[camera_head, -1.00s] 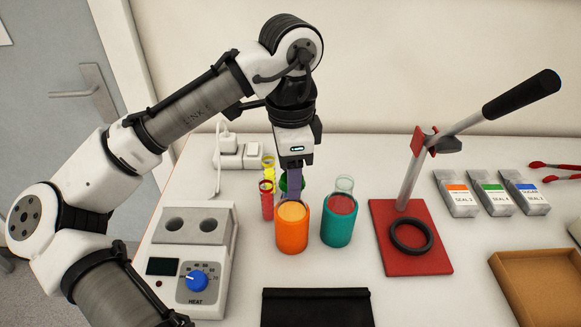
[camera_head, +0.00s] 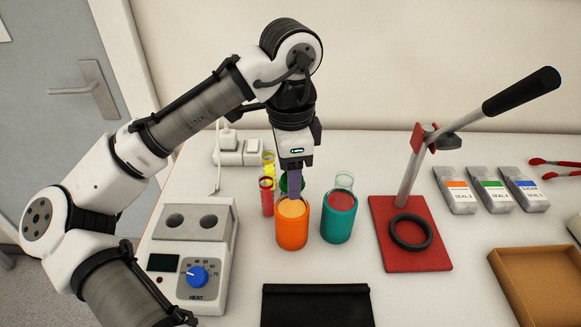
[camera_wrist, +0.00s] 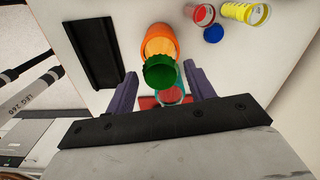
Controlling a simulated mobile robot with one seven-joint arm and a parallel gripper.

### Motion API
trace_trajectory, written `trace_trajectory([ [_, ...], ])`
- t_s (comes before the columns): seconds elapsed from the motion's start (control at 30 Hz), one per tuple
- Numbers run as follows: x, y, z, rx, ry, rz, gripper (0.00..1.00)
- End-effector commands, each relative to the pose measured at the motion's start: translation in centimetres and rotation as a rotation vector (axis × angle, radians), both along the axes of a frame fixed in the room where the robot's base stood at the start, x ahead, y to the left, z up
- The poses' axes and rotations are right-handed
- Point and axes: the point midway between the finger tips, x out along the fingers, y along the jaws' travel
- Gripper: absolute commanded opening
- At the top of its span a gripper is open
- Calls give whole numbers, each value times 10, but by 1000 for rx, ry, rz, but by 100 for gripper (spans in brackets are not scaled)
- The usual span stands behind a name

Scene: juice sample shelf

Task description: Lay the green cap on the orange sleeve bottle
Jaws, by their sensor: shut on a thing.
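My gripper (camera_head: 293,192) points down just behind the orange sleeve bottle (camera_head: 291,233). It is shut on the green cap (camera_wrist: 160,73), which sits between the two purple fingers in the wrist view. In the head view, the cap (camera_head: 283,184) is partly hidden behind a finger. The orange sleeve bottle stands upright and open, with pale orange contents; in the wrist view (camera_wrist: 160,40) the cap overlaps part of its mouth. The cap looks apart from the bottle; the height gap is hard to judge.
A teal sleeve bottle (camera_head: 338,228) stands close on the right. Red (camera_head: 266,202) and yellow-ringed tubes stand behind left. A heater (camera_head: 190,265) is at left, a red-based lever press (camera_head: 440,262) at right, and a black tray (camera_head: 317,308) in front.

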Motion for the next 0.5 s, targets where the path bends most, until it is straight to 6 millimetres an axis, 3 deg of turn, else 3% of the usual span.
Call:
trace_trajectory([
  [0.5, 0, 0, -9, 0, 1, -1, 32],
])
